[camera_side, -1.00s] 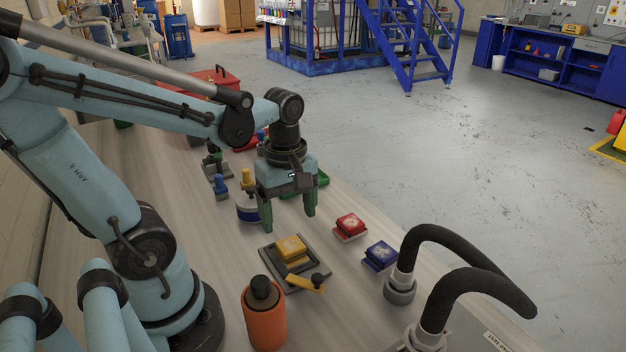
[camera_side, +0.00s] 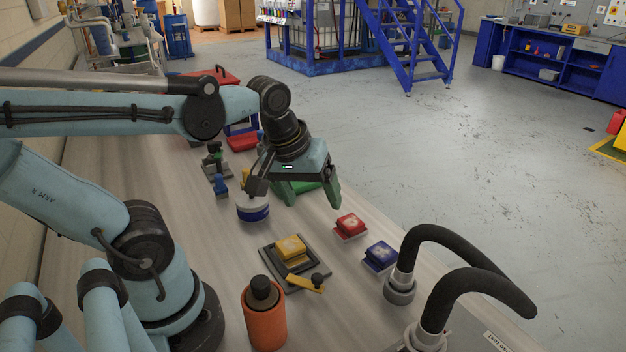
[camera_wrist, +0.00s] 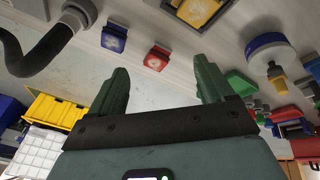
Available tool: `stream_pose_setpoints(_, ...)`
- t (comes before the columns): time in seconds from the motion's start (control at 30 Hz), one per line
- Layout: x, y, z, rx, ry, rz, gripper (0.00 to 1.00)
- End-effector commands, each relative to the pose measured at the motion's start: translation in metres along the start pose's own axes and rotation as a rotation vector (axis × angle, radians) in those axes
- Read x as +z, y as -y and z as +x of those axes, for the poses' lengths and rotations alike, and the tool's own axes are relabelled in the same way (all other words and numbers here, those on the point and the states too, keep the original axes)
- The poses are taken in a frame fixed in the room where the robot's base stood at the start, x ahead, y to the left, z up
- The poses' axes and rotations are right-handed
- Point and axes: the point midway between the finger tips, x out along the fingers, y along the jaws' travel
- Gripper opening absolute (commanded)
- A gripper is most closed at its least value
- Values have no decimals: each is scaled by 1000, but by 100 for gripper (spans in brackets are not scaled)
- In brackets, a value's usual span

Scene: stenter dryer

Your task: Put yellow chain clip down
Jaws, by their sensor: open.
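The yellow chain clip (camera_side: 291,247) sits on a dark square fixture (camera_side: 271,268) on the bench in the side view. It also shows at the top edge of the wrist view (camera_wrist: 199,9), partly cut off. My gripper (camera_side: 312,198) is open and empty, up above the bench and behind the yellow clip. Its green fingers (camera_wrist: 163,70) stand wide apart in the wrist view with nothing between them.
A red clip (camera_side: 350,224) and a blue clip (camera_side: 381,254) sit on small stands to the right. An orange bottle (camera_side: 264,318) stands in front, near a yellow-handled lever (camera_side: 306,284). A white-and-blue tub (camera_side: 252,207) is left of my gripper. Black hoses (camera_side: 455,290) arch at right.

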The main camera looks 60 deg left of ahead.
Motion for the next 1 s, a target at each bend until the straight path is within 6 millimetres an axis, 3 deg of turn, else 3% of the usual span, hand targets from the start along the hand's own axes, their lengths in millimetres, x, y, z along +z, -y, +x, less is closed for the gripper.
stream_pose_setpoints(0.2, 2, -22, 6, 105, -173, 494, 81)
stream_pose_setpoints(0.33, 2, -29, 6, 123, -236, 644, 81)
stream_pose_setpoints(1.0, 2, -31, 6, 126, -256, 693, 81)
